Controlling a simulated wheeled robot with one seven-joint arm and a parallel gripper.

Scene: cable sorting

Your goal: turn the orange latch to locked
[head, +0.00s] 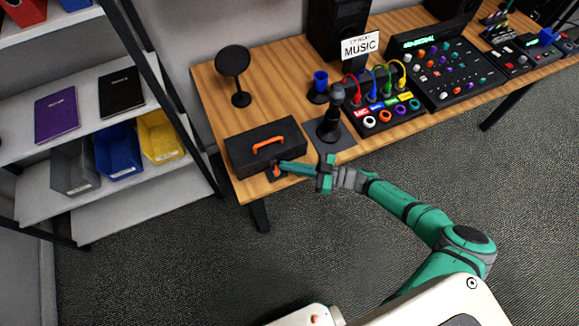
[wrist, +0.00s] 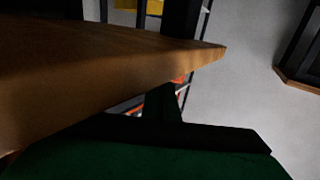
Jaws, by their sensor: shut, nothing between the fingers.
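A black case (head: 240,153) with an orange handle (head: 268,145) on its lid lies at the table's front left corner in the head view. The orange latch (head: 277,171) shows as a small orange patch on the case's front side, at its right. My green gripper (head: 285,167) is shut and empty, its fingertips right at the latch and partly covering it. I cannot tell whether they touch it, or which way the latch is turned. In the wrist view the dark gripper (wrist: 165,105) fills the bottom, and the latch cannot be made out clearly.
The wooden table (head: 285,70) has its front edge under my gripper. A joystick (head: 331,125) on a dark pad stands right of the case. A round black stand (head: 233,62) is behind it. A shelf with bins (head: 117,150) is at left.

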